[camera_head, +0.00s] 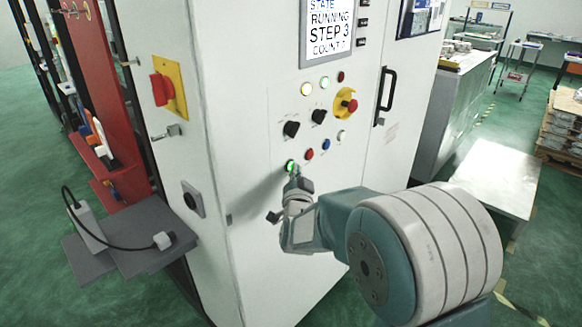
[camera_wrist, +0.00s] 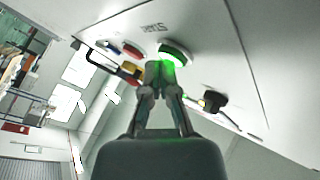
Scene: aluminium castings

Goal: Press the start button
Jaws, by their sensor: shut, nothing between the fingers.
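The start button is a round green button (camera_head: 291,166) at the lower left of the buttons on the white cabinet front. In the wrist view it glows green (camera_wrist: 175,50), close to a label that seems to read START. My gripper (camera_head: 293,176) is shut and empty, with its fingertips right at the button. In the wrist view the fingertips (camera_wrist: 160,68) overlap the button's lower edge, and green light falls on them. I cannot tell whether they touch it or how far it is pressed. A screen (camera_head: 329,30) above reads RUNNING, STEP 3.
A red button (camera_head: 309,154) and a blue button (camera_head: 325,144) sit just right of the green one. Black knobs (camera_head: 291,129), a yellow-ringed red emergency stop (camera_head: 346,103) and a black door handle (camera_head: 384,96) are above. A grey shelf (camera_head: 150,250) juts out at left.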

